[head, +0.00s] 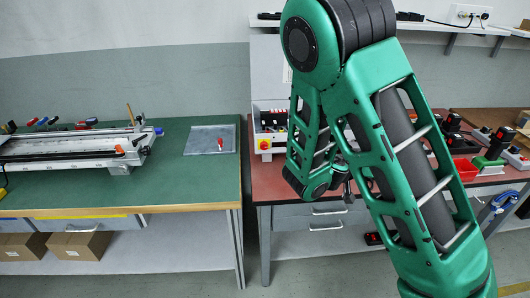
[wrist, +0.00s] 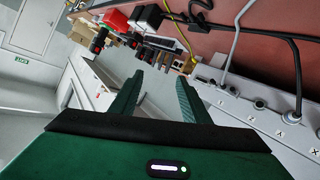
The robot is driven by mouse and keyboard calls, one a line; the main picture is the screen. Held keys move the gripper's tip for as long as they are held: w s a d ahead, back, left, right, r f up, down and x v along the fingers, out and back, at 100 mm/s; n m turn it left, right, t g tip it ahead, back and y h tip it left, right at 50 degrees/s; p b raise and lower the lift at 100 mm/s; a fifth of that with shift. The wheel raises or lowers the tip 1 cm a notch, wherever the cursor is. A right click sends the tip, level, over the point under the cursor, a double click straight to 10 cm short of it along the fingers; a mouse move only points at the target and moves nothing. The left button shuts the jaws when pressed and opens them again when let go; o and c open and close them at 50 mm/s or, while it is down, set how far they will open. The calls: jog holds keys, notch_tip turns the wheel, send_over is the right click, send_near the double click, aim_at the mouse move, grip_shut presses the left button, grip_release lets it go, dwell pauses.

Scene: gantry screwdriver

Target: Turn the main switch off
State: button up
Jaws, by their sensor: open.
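A small yellow plate with a red knob (head: 264,145), which looks like the main switch, sits on the front of a light control box (head: 258,125) at the left end of the red-topped bench. I cannot make out the knob's position. My gripper (wrist: 157,80) is open, with nothing between its fingers. In the wrist view a white panel (wrist: 245,110) with round sockets and plugged cables lies close to the right of the fingers. The red knob cannot be made out in the wrist view. In the head view my arm hides part of the bench, and my gripper cannot be made out clearly.
The green-topped bench (head: 190,185) on the left holds a long rail device (head: 75,148) and a grey mat with a red item (head: 220,143). A red bin (head: 464,168) and several tools stand at the right of the red bench. Cables (wrist: 255,35) hang near my gripper.

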jog(key=w+a+n+t+y, duration=0.1)
jog(key=w+a+n+t, duration=0.25)
jog(key=a, duration=0.45)
jog(key=n+t+y, duration=0.6)
jog(key=n+y, duration=0.2)
jog(key=y, duration=0.3)
send_near(264, 147)
jog(key=w, duration=0.8)
jog(key=shift+a+f, duration=0.1)
jog(key=shift+f, duration=0.1)
jog(key=c, duration=1.1)
